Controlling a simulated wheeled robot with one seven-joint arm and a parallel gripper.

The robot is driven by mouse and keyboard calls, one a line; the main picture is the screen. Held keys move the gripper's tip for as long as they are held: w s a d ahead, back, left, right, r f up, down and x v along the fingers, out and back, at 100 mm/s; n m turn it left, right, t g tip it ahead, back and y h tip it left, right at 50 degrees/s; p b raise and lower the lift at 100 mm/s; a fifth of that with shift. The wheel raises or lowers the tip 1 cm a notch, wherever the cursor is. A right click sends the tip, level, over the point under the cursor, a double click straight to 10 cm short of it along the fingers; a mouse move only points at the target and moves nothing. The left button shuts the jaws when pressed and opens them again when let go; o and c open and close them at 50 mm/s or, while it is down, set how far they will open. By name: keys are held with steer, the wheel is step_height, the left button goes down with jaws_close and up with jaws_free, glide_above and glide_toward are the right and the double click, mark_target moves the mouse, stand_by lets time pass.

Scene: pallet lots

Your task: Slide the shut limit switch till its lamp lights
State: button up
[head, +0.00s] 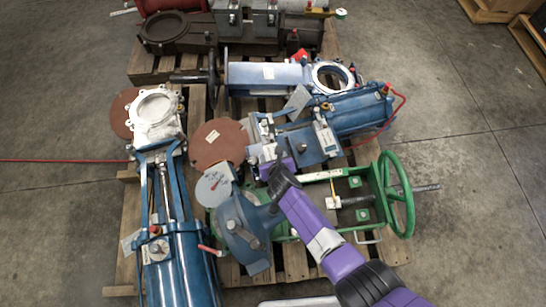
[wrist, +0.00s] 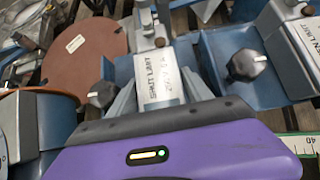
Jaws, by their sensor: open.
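The shut limit switch (wrist: 160,78) is a pale block with a "SHUT LIMIT" label, seen in the middle of the wrist view. It sits on a blue valve frame (wrist: 214,60). My gripper (wrist: 158,92) is open, with grey finger-like wedges on both sides of the block; I cannot tell whether they touch it. In the head view my gripper (head: 281,178) is over the valve's near end and hides part of it. A black knob (wrist: 246,64) is right of the switch, and another (wrist: 103,95) is at its left. I cannot make out a lit lamp on the switch.
An "OPEN LIMIT" block (wrist: 305,35) stands to the right. A brown disc (head: 219,144) lies left of my gripper. A green valve with a handwheel (head: 397,193) and a blue valve (head: 178,262) crowd the wooden pallet (head: 126,235). The floor at right is clear.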

jaws_close()
steer(key=shift+d+r+p, duration=0.1)
steer(key=shift+d+p, duration=0.35)
steer(key=shift+p, duration=0.2)
jaws_free()
steer(key=shift+s+r+p, duration=0.3)
steer(key=shift+r+p, duration=0.15)
steer(key=shift+p, duration=0.05)
steer(key=p+v, duration=0.5)
steer(key=v, duration=0.1)
steer(key=shift+s+r, duration=0.15)
steer(key=shift+s, duration=0.2)
